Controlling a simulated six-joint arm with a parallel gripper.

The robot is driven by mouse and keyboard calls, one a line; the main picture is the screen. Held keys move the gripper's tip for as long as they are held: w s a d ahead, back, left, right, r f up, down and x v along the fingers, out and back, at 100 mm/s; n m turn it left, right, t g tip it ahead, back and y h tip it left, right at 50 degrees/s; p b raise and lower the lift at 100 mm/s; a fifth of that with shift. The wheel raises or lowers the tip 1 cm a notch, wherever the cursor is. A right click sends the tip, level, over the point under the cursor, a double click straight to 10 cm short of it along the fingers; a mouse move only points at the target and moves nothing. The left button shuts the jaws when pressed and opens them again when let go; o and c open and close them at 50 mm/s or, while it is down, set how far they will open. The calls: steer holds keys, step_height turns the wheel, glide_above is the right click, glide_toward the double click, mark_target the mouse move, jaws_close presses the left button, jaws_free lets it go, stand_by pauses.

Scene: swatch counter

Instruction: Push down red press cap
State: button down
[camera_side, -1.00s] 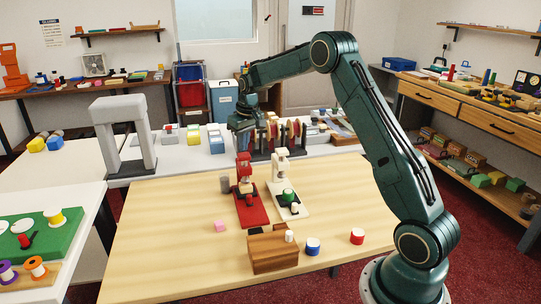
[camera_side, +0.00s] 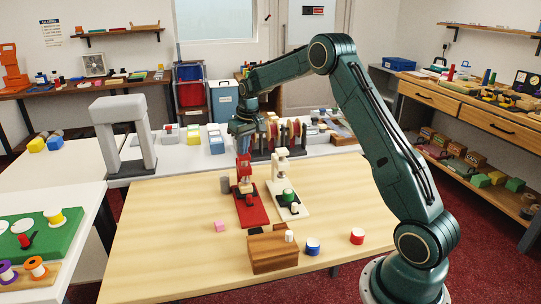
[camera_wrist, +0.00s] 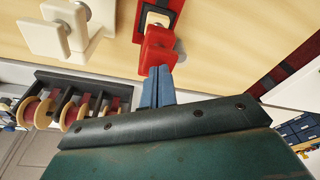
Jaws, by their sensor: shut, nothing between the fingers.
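The red press stands on its red base (camera_side: 252,212) on the wooden table, with its red cap (camera_side: 243,161) at the top. In the wrist view the red cap (camera_wrist: 158,50) is directly beyond my fingertips. My gripper (camera_wrist: 159,70) is shut and empty, its two blue-grey fingers together. The fingertips overlap the near edge of the cap in that view; I cannot tell whether they touch it. In the side view my gripper (camera_side: 243,148) is just above and behind the red press, its fingertips hard to make out.
A white press (camera_side: 282,168) stands close to the right of the red one, with a green piece (camera_side: 288,195) on it. A grey cylinder (camera_side: 225,184) stands to the left. A rack of reels (camera_side: 288,135) is behind. A wooden block (camera_side: 272,255) sits in front.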

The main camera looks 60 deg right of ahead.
steer(key=shift+x, duration=0.85)
stand_by(0.5)
steer(key=shift+s+r, duration=0.15)
steer(key=shift+s, duration=0.1)
steer(key=shift+w+v, duration=0.25)
steer(key=shift+v, duration=0.85)
steer(key=shift+w+v, duration=0.2)
steer(key=shift+v, duration=0.85)
steer(key=shift+w+v, duration=0.25)
steer(key=shift+v, duration=0.85)
steer(key=shift+d+r, duration=0.1)
steer(key=shift+r, duration=0.7)
